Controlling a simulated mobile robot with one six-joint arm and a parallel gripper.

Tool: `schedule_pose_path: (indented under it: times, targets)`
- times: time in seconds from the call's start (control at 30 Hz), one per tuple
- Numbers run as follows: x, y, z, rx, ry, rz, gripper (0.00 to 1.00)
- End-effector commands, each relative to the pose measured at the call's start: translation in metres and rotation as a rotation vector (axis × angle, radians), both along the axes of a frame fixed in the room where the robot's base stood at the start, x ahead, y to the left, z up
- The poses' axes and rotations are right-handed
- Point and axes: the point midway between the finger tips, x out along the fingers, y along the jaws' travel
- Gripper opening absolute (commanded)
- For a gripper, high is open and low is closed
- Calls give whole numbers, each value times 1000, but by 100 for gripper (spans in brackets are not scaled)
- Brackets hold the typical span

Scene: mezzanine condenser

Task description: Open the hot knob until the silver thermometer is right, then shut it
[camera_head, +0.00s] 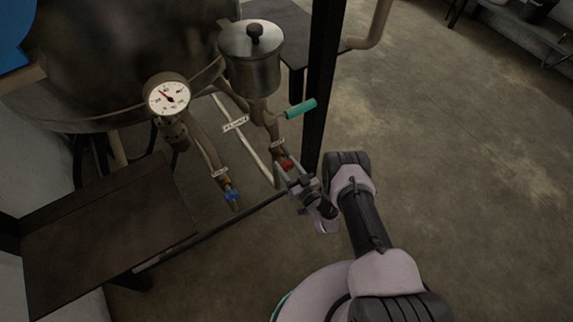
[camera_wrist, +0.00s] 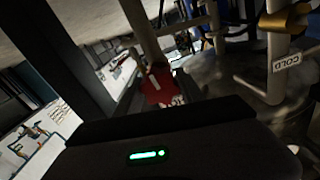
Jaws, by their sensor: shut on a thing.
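The red hot knob (camera_head: 288,164) sits on a pipe under the small steel pot, right of the blue knob. My gripper (camera_head: 288,170) is shut on it, with my arm reaching in from the lower right. In the wrist view the red knob (camera_wrist: 157,85) shows just beyond the dark gripper body; its fingertips are hard to make out. The round thermometer (camera_head: 168,96) has a white dial and a pale metal rim. Its red needle points to the upper left; the numbers are too small to read.
A blue knob (camera_head: 231,194) hangs on the pipe to the left. A teal lever (camera_head: 301,108) sticks out above the red knob, near a dark upright post (camera_head: 322,80). A dark bench (camera_head: 95,235) stands at lower left. Open floor lies to the right.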

Motion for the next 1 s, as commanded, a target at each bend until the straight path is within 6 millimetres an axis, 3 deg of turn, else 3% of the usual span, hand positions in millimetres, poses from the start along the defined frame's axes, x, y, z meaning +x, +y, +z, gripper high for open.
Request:
schedule_pose_path:
  times: [1.0]
  targets:
    - [-2,1,-1,-716,-482,0,5]
